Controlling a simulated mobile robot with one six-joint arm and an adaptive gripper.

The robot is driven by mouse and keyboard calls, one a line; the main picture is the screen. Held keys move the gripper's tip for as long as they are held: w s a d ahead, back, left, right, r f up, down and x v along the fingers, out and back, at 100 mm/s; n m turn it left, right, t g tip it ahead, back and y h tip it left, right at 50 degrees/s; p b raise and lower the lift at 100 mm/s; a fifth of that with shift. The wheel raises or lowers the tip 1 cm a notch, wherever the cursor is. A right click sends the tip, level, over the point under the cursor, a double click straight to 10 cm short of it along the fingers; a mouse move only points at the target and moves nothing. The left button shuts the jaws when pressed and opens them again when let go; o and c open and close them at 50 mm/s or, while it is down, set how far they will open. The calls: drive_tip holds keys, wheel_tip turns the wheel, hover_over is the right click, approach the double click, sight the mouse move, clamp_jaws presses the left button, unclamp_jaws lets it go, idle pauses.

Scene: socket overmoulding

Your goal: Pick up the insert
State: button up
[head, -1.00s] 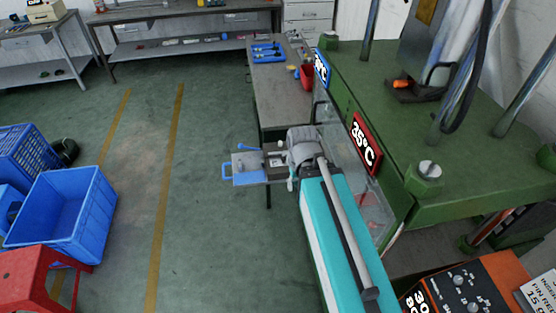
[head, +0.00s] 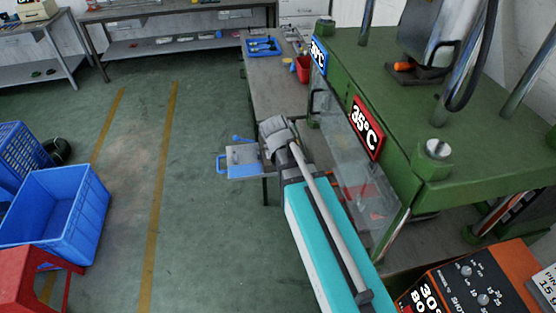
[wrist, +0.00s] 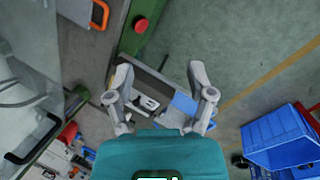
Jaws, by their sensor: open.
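My gripper (wrist: 158,88) is open in the wrist view, with one finger on each side and nothing held. Between and beyond its fingers is a grey plate with pale metal cut-out shapes (wrist: 147,103) and a blue part (wrist: 183,104) at its right. In the head view, a grey plate with a blue handle (head: 243,157) shows just left of my arm's end, which hides its right part and my fingertips. I cannot single out the insert with certainty; small pale pieces lie on or in the plate.
A green press (head: 440,130) with temperature signs and clear guards stands close on the right. A workbench (head: 270,90) behind holds a blue tray (head: 252,54) and a red cup (head: 303,70). A blue crate (head: 40,235) and red stool (head: 30,270) stand left. The floor between is clear.

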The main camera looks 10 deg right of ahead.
drive_tip(key=w+a+f+n+t+h+b, duration=0.2)
drive_tip(key=w+a+f+n+h+b, duration=0.1)
drive_tip(key=w+n+b, duration=0.5)
drive_tip(key=w+a+f+n+t+h+b, duration=0.2)
drive_tip(key=w+a+f+n+h+b, duration=0.2)
drive_tip(key=w+a+n+h+b, duration=0.2)
drive_tip(key=w+a+n+b, duration=0.2)
drive_tip(key=w, duration=0.2)
drive_tip(key=shift+f+n+t+b, duration=0.3)
drive_tip(key=shift+b, duration=0.1)
drive_tip(key=shift+w, duration=0.1)
drive_tip(key=b, duration=0.3)
hover_over(271, 158)
drive_tip(key=a, duration=0.2)
drive_tip(key=f, duration=0.3)
drive_tip(key=shift+s+d, duration=0.25)
drive_tip(key=shift+s, duration=0.15)
drive_tip(key=shift+x, duration=0.8)
drive_tip(key=shift+w+d, duration=0.1)
drive_tip(key=shift+d, duration=0.05)
